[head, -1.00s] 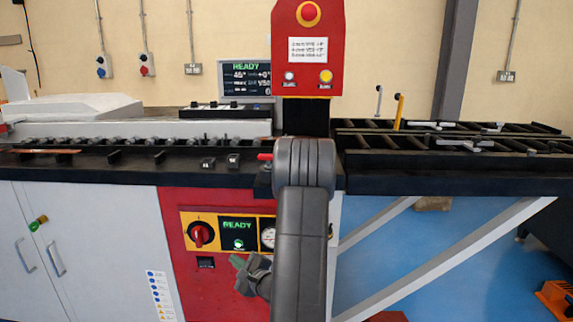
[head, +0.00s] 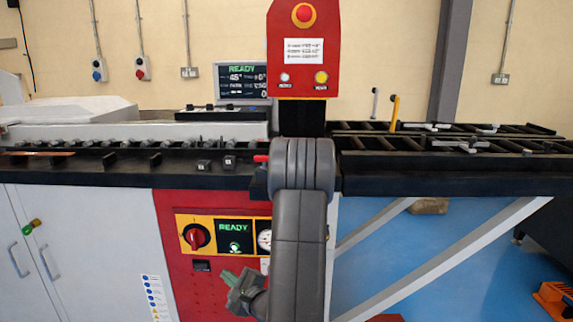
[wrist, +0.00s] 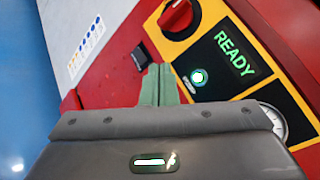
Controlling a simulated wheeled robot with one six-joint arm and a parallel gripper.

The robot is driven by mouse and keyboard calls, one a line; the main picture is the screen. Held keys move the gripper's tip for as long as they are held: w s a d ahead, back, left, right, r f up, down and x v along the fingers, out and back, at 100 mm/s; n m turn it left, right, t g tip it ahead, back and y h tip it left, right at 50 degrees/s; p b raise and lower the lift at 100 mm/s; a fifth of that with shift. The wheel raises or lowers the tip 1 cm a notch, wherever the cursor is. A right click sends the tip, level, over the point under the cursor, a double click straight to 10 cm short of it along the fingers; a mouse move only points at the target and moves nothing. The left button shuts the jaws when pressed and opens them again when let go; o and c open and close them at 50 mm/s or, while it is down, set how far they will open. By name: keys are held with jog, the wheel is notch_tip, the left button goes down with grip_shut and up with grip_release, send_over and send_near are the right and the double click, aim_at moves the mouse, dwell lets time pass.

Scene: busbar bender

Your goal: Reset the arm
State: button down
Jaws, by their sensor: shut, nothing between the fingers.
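My gripper (head: 229,277) is low in front of the red lower panel of the bender (head: 172,210), beside my grey arm. In the wrist view its green fingers (wrist: 159,85) are together with nothing between them. They point toward the panel, apart from it as far as I can tell. The yellow-framed control panel shows a red rotary switch (head: 196,236) and a green READY display (head: 235,234) with a lit green button (wrist: 199,77). A round gauge (head: 264,239) is partly hidden by my arm in the head view.
The black bench (head: 100,178) with rollers runs across behind my arm. A red head panel with an emergency stop (head: 303,13) stands above it, beside a READY monitor (head: 245,80). White cabinet doors (head: 75,260) are at the left. Slanted white braces (head: 440,255) and blue floor are at the right.

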jog(key=w+p, duration=0.1)
jog(key=w, duration=0.1)
jog(key=w+p, duration=0.2)
jog(key=w, duration=0.1)
jog(key=shift+d+r, duration=0.1)
jog(key=shift+r, duration=0.1)
dwell(0.7)
